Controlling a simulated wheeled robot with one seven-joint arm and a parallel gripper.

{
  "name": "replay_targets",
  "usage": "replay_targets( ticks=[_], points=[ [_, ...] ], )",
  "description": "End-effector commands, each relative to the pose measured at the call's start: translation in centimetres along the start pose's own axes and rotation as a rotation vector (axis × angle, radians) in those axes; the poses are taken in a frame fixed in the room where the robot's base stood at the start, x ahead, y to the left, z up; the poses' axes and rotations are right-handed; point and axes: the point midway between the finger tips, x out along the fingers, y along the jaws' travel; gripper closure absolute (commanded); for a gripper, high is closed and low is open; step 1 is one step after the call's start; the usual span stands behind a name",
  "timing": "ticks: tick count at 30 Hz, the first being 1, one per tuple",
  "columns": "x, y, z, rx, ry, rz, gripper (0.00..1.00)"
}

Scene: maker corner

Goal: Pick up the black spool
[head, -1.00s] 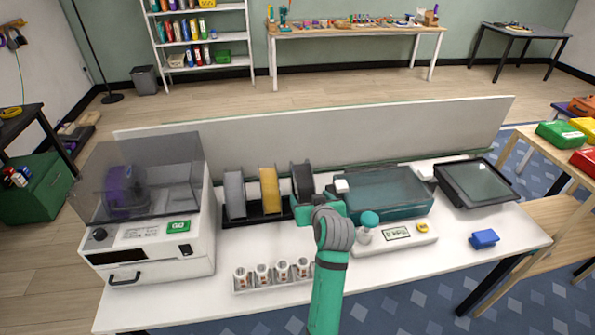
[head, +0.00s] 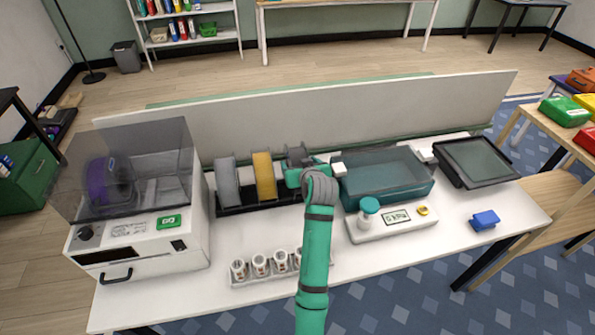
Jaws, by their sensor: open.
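The black spool (head: 297,152) stands upright at the right end of the dark spool rack (head: 235,210). Only its upper part shows; my arm hides the lower part. My gripper (head: 292,177) is right in front of the spool in the head view, and its jaws are open. Its fingertips are largely hidden, so I cannot tell whether they touch the spool or reach around it.
A yellow spool (head: 264,175) and a grey spool (head: 227,183) stand left of the black one. A teal bin (head: 390,185) is close on the right. A white machine (head: 135,225) stands left. Cups (head: 260,265) and a scale (head: 395,222) are in front.

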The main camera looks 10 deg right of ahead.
Motion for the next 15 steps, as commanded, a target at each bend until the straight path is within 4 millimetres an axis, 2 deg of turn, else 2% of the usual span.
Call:
replay_targets(
  ticks=[7, 15],
  points=[
    [3.4, 0.1, 0.1, -0.001, -0.002, -0.006, 0.27],
    [4.4, 0.2, 0.2, -0.002, -0.001, -0.004, 0.27]
  ],
)
